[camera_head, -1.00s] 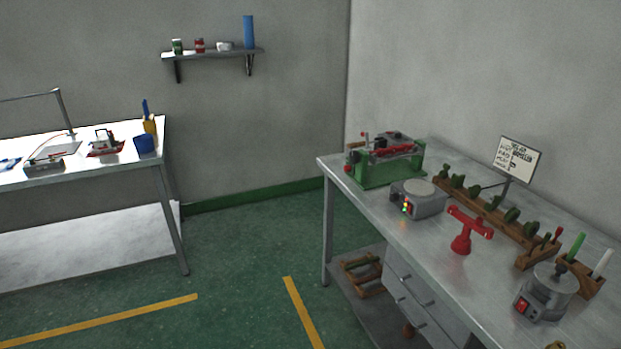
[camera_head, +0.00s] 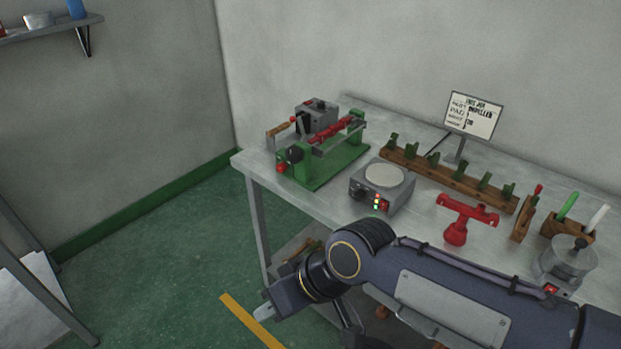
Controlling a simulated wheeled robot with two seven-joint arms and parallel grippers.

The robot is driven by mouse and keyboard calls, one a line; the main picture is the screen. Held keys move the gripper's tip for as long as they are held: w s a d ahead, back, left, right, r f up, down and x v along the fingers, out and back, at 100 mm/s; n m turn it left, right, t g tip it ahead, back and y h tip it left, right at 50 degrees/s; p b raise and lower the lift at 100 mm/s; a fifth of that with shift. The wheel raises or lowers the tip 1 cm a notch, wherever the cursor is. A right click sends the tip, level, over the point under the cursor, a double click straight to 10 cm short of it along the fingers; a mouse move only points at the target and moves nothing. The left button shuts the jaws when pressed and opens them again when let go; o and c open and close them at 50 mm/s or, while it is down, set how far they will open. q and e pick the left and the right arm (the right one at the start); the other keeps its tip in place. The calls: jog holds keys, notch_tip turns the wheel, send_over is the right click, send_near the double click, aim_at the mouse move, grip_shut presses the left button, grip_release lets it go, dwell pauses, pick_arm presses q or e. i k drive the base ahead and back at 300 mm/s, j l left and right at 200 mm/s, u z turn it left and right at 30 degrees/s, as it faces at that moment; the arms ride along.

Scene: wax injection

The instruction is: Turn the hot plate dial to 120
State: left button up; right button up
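The hot plate (camera_head: 397,200) is a grey box with a pale round top, standing on the metal bench. Its front face carries small lit red and green lights and a small dark dial (camera_head: 358,192); the dial's setting is too small to read. My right arm comes in from the right across the bench front. My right gripper (camera_head: 300,308) points down to the left, below and left of the hot plate and apart from it. Its fingertips are partly hidden, so I cannot tell whether it is open. My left gripper is not in view.
A green fixture (camera_head: 338,168) with red parts stands left of the hot plate. A red T-shaped stand (camera_head: 456,232) is to its right. A wooden rack (camera_head: 450,180) and a sign (camera_head: 473,115) are behind. A grey pot (camera_head: 567,262) stands far right.

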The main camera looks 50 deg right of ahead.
aim_at(360, 195)
jog(key=i+j+z, duration=0.1)
jog(key=i+z, duration=0.2)
jog(key=i, duration=0.3)
jog(key=i+j+z, duration=0.2)
jog(key=i+z, duration=0.15)
jog(key=i, duration=0.25)
jog(key=i+z, duration=0.2)
jog(key=z, duration=0.25)
jog(key=i+j+z, duration=0.2)
jog(key=z, duration=0.25)
jog(key=i+j+z, duration=0.15)
jog(key=z, duration=0.3)
jog(key=i+j+z, duration=0.15)
jog(key=j+z, duration=0.15)
jog(key=z, duration=0.15)
jog(key=i+j+z, duration=0.1)
jog(key=j+z, duration=0.15)
jog(key=z, duration=0.15)
jog(key=i+j+z, duration=0.15)
jog(key=j+z, duration=0.15)
jog(key=z, duration=0.2)
jog(key=i+j+z, duration=0.1)
jog(key=j+z, duration=0.6)
jog(key=z, duration=0.25)
jog(key=j+z, duration=0.35)
jog(key=z, duration=0.15)
